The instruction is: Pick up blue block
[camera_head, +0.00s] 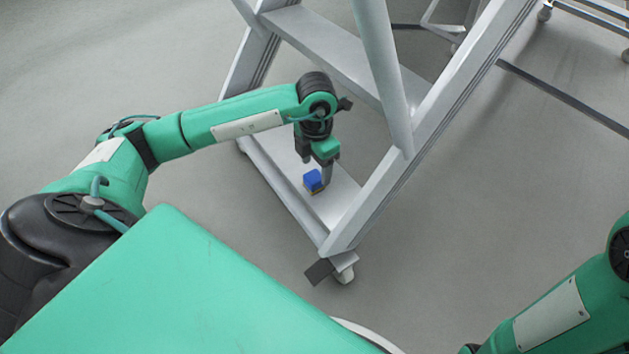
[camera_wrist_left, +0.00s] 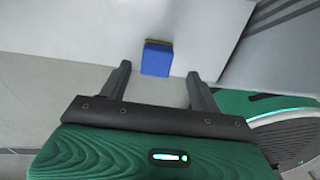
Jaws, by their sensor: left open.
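A small blue block (camera_head: 312,180) rests on the lowest step (camera_head: 335,202) of a grey metal ladder, with a thin yellowish layer at its base. In the left wrist view the blue block (camera_wrist_left: 156,59) lies ahead of the fingertips, roughly centred between them. My left gripper (camera_head: 317,174) reaches down over the step from above and is open and empty. Its two fingers (camera_wrist_left: 158,76) are spread apart in the left wrist view. My right arm shows at the lower right edge, but its gripper is out of the picture.
The ladder's side rail (camera_head: 430,130) and a round post (camera_head: 383,75) rise close to the right of my left gripper. A higher step (camera_head: 325,45) lies behind it. The grey floor (camera_head: 500,200) to the right is clear.

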